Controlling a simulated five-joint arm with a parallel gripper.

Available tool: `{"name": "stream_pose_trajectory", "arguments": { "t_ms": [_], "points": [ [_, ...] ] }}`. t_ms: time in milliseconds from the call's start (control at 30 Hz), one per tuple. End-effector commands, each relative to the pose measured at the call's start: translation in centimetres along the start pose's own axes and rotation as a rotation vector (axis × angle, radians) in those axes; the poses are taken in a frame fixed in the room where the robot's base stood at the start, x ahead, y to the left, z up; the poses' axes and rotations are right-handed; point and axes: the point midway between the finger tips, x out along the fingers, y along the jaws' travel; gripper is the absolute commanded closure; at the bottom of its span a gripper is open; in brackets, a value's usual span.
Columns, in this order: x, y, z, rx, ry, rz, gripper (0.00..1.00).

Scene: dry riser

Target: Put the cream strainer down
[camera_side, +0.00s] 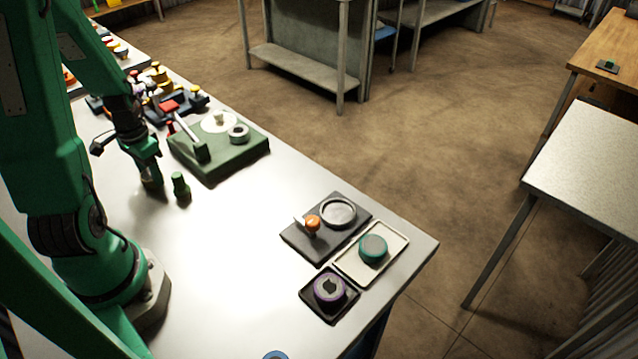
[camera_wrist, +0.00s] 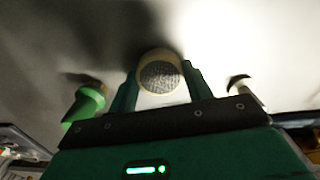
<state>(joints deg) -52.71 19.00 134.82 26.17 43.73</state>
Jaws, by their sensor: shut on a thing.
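My gripper (camera_wrist: 160,85) is shut on the cream strainer (camera_wrist: 160,72), a round piece with a cream rim and a grey mesh face, held between the two green fingers in the wrist view. In the side view my gripper (camera_side: 151,182) points down, low over the pale bench (camera_side: 225,235), at the left. The strainer cannot be made out there. Whether it touches the bench cannot be told.
A small green upright piece (camera_side: 180,187) stands close to the right of my gripper; the wrist view shows a green piece (camera_wrist: 86,103). A green block with a lever (camera_side: 225,160) lies behind. Dark and cream trays (camera_side: 345,262) hold round pieces at right. The bench between is clear.

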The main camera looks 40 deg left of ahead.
Motion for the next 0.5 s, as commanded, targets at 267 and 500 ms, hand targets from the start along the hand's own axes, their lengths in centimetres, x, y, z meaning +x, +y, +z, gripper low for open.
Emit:
{"name": "stream_pose_trajectory", "arguments": {
  "t_ms": [267, 500],
  "points": [
    [0.23, 0.01, 0.02, 0.000, -0.001, 0.001, 0.74],
    [0.27, 0.01, 0.01, 0.000, 0.000, 0.000, 0.29]
  ]
}}
